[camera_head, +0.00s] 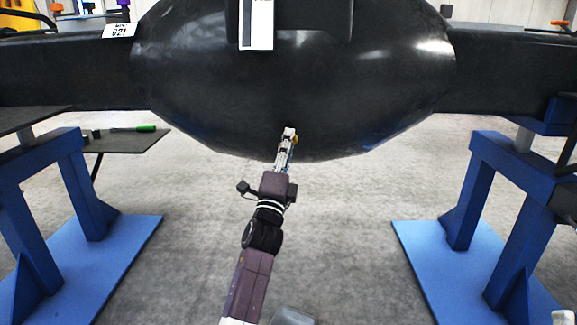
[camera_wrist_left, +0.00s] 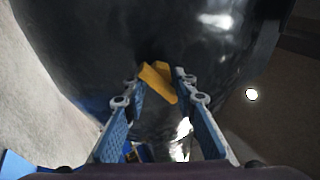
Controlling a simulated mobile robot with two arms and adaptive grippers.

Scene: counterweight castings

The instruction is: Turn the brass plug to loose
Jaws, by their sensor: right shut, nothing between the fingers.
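The brass plug shows as a yellow, tilted, two-part piece in the left wrist view (camera_wrist_left: 158,82), on the underside of the big black casting (camera_head: 200,90). In the head view only a small yellow bit (camera_head: 295,139) of it shows beside the fingers. My left gripper (camera_head: 289,136) reaches up to the casting's lower belly. In the left wrist view its fingers (camera_wrist_left: 157,86) stand on either side of the plug, tips very close to it. Whether they touch or grip it I cannot tell. A pale tip of my right gripper (camera_head: 562,317) shows at the bottom right corner, shut and empty, far from the plug.
The casting rests across blue stands at left (camera_head: 75,185) and right (camera_head: 478,190), with blue base plates on the floor. A dark side table (camera_head: 125,143) at left carries a green-handled tool (camera_head: 140,129).

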